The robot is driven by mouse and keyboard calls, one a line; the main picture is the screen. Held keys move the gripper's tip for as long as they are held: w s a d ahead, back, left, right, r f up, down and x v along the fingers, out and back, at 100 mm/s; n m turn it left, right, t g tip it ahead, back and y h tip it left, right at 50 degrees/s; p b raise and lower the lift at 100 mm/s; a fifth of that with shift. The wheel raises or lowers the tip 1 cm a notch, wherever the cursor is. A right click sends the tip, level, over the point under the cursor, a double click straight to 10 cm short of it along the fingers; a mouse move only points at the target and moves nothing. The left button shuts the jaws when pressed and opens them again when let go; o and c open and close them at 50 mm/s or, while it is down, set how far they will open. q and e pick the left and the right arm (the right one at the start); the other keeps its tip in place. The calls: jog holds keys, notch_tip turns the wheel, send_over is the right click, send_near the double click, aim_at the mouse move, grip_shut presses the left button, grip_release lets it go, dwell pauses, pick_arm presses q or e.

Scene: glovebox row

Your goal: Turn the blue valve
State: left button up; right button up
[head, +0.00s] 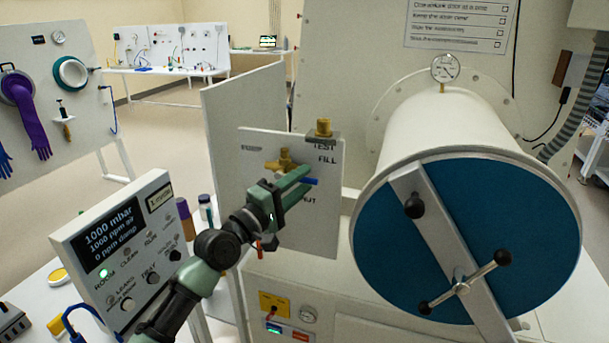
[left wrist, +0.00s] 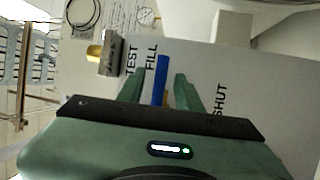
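The blue valve handle (head: 311,181) sticks out to the right from a brass valve body (head: 281,161) on a light panel (head: 262,142). The panel bears the words TEST, FILL and SHUT. My left gripper (head: 298,184) is at the panel, with one finger on each side of the handle. In the left wrist view the blue handle (left wrist: 161,78) stands between the two fingers of the left gripper (left wrist: 157,90), with gaps showing beside it. The handle's base is partly hidden. My right gripper is not in view.
A display box (head: 120,240) reading 1000 mbar stands left of my left arm. A large cylinder with a blue door (head: 520,225) and crossbar stands close on the right. A brass fitting (head: 323,130) sits at the panel's top edge. Small bottles (head: 205,210) stand behind my arm.

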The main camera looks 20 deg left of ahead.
pick_arm(q)
jog(key=shift+w+d+r, duration=0.1)
jog(key=shift+w+d, duration=0.1)
jog(key=shift+w, duration=0.3)
jog(key=shift+c, duration=0.3)
grip_shut()
dwell(0.9)
